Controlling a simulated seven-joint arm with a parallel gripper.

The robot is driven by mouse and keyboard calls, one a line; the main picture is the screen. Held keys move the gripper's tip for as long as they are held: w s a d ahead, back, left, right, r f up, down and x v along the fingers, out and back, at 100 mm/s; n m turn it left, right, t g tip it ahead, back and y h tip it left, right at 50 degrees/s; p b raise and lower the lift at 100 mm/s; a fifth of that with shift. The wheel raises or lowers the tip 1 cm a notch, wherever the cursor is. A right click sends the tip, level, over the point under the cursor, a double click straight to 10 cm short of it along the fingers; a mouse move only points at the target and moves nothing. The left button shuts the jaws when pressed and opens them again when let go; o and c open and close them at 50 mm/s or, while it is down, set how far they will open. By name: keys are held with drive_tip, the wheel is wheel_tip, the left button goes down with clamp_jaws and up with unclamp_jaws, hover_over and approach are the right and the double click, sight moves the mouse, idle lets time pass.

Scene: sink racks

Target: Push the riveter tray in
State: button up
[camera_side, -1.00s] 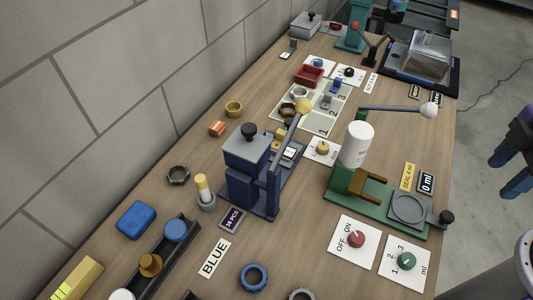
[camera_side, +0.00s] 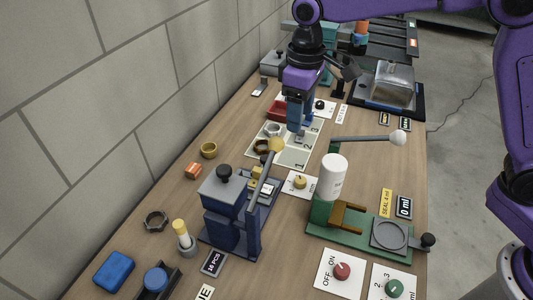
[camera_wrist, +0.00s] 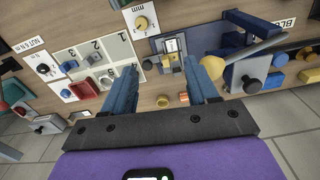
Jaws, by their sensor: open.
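A blue lever press (camera_side: 232,212), which looks like the riveter, stands mid-table with its lever's yellow ball (camera_side: 276,145) raised. A small yellow block (camera_side: 257,173) and a pale piece sit on its base, where the tray appears to be; I cannot tell how far the tray is out. The press also shows at upper right in the wrist view (camera_wrist: 235,75). My gripper (camera_side: 297,125) is open and empty, pointing down above the numbered mat, behind the press. In the wrist view my fingers (camera_wrist: 170,72) are apart, with the press base just beyond them.
A green filler (camera_side: 365,228) with a white bottle and long lever stands right of the press. A numbered mat (camera_side: 295,157) holding nuts and a red bin (camera_side: 279,107) lie behind. A dial card (camera_side: 300,184) sits between press and filler. A wall runs along the left.

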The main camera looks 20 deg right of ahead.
drive_tip(key=m, duration=0.2)
hover_over(266, 158)
wheel_tip(266, 158, down, 4)
wheel_tip(266, 158, down, 17)
drive_tip(key=shift+f, duration=0.15)
idle(0.4)
clamp_jaws()
drive_tip(key=s+a, duration=0.6)
drive_tip(key=s, duration=0.1)
drive_tip(key=shift+a, duration=0.4)
